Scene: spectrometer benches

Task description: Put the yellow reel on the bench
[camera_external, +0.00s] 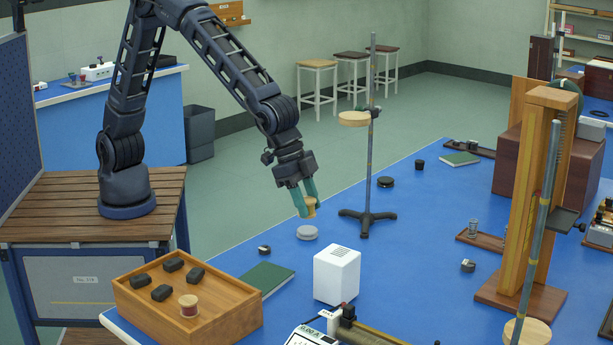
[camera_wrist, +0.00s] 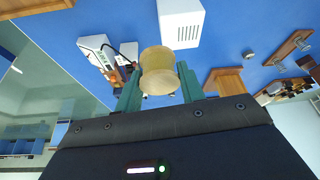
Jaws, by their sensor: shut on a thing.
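The yellow reel (camera_external: 310,207) is a small pale-yellow spool held between the green fingers of my gripper (camera_external: 306,200). It also shows in the wrist view (camera_wrist: 159,72), with a finger of my gripper (camera_wrist: 159,92) on each side. My gripper is shut on it and tilted downward. The reel appears to be above the blue bench (camera_external: 400,235), near its left edge; the exact height is hard to tell. A grey-white disc (camera_external: 307,232) lies on the bench just below it in the external view.
A tall stand (camera_external: 371,140) with a tripod foot rises right of my gripper. Bench space right of the white box is clear.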

